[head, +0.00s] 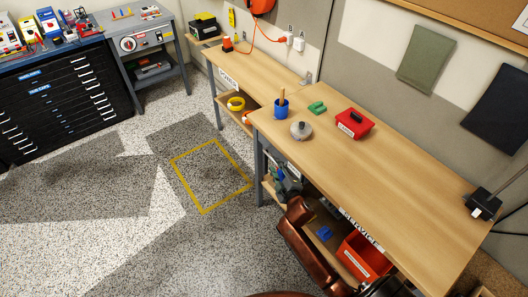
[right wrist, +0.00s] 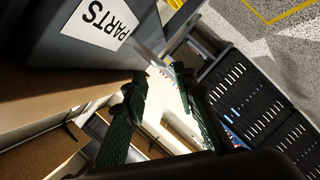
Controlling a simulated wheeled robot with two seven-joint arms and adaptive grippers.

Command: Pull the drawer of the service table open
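The service table (head: 410,190) has a pale wooden top and a label along its front edge. I cannot make out the drawer front or its handle in the head view. My right gripper (head: 284,180) is low by the table's left end, near the lower shelf, and partly hidden among dark shapes. In the right wrist view my right gripper (right wrist: 160,75) has two dark green fingers spread apart, with no object clearly held between them. My left gripper is not in view.
A blue cup (head: 281,110), a grey round object (head: 301,130), a green item (head: 316,107) and a red box (head: 354,123) are on the tabletop. A red bin (head: 364,259) stands below. A black drawer chest (head: 65,105) is at left. The floor between is clear.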

